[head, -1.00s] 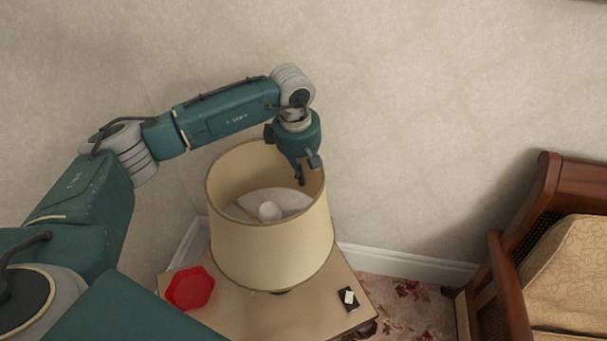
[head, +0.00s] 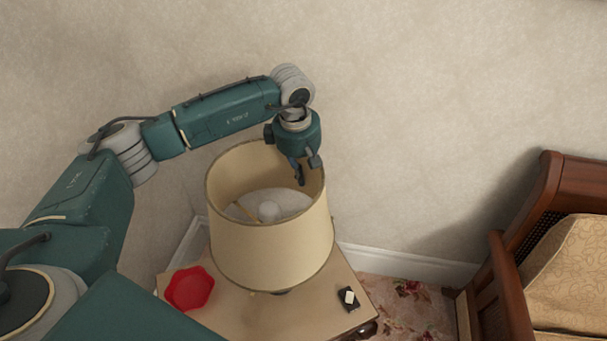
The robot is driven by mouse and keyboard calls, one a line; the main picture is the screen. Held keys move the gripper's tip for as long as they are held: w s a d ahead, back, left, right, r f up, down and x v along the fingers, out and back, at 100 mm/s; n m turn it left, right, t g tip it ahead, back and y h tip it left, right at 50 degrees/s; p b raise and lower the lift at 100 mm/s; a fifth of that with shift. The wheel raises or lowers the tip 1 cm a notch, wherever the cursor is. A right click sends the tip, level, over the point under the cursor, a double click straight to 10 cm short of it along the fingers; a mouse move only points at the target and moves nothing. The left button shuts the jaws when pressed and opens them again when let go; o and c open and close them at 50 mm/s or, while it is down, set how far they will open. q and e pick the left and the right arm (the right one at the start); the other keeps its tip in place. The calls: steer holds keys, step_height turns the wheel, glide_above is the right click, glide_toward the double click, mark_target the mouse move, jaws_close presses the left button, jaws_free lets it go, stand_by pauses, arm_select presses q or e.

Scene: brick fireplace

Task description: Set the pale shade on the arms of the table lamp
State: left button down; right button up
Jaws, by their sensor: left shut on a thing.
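The pale cream shade (head: 268,245) is upright above the small wooden table, wide open at the top. Whether the shade touches the lamp's arms cannot be told from this angle. My right gripper is not in view.
The small table (head: 262,318) carries a red scalloped dish (head: 190,289) at left and a small black and white item (head: 348,298) at right. A wooden armchair (head: 540,250) stands at the right. The wall is close behind the table.

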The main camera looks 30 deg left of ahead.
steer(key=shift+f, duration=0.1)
arm_select(q)
steer(key=c, duration=1.8)
jaws_free()
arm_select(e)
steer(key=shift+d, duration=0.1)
arm_select(q)
steer(key=r, duration=0.2)
steer(key=s+r, duration=0.1)
steer(key=r, duration=0.4)
steer(key=shift+s+a+r, duration=0.15)
steer(key=shift+r, duration=0.25)
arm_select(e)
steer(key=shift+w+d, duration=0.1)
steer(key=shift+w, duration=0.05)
arm_select(q)
steer(key=o, duration=0.5)
steer(key=shift+o, duration=0.2)
steer(key=shift+r, duration=0.1)
